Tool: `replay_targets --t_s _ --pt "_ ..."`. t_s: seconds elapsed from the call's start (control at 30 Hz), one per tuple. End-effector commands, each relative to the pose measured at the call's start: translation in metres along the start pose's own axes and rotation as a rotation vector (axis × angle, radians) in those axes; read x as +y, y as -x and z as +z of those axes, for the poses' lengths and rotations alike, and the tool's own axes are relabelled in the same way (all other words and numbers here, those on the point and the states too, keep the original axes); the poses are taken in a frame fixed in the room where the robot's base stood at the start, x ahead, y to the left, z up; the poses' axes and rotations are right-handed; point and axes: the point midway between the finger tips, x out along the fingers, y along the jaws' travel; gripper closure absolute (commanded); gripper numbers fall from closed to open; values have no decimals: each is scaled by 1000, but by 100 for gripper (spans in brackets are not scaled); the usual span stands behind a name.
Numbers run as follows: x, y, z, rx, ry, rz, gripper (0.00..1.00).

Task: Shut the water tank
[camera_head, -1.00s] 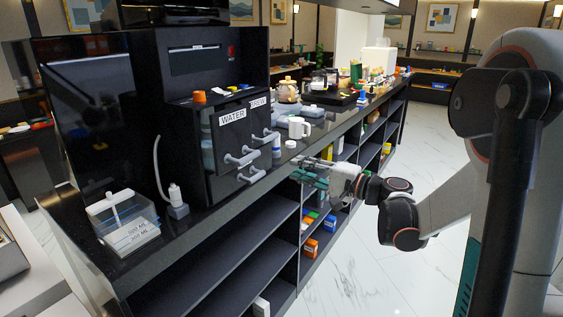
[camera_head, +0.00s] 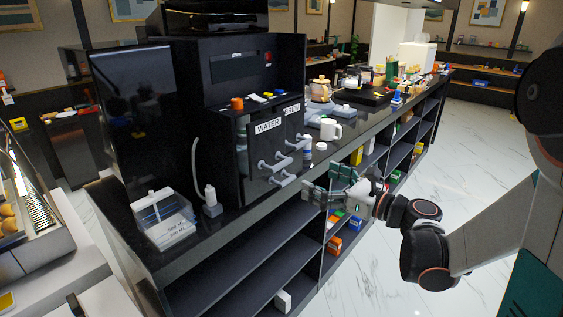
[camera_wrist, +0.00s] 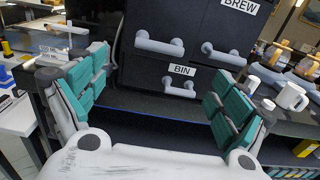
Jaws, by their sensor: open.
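The water tank front (camera_head: 267,127), a dark panel labelled WATER, is on the black machine's front. Its side shows, so it seems to stand out somewhat; how far, I cannot tell. A grey bar handle (camera_wrist: 160,45) shows at upper middle in the wrist view, on a dark front whose label is out of frame. My gripper (camera_head: 322,192) is just right of and below the machine's handles, at the counter's front edge. In the wrist view my gripper (camera_wrist: 157,100) has its teal-padded fingers wide apart, empty, facing the machine's lower front.
The BREW front (camera_head: 292,110) is right of the WATER front; a BIN label (camera_wrist: 181,70) is lower. A white mug (camera_head: 330,130) stands right of the machine. Clear measuring boxes (camera_head: 168,222) are at its left. Open shelves (camera_head: 255,262) lie under the counter.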

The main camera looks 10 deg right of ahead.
Motion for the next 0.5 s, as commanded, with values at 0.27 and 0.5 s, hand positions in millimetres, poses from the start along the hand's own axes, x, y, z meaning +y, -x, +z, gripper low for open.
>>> replay_targets --t_s 0.27,0.5 --pt "1 -49 -1 0 3 5 8" --pt "1 -94 -1 0 4 3 8"
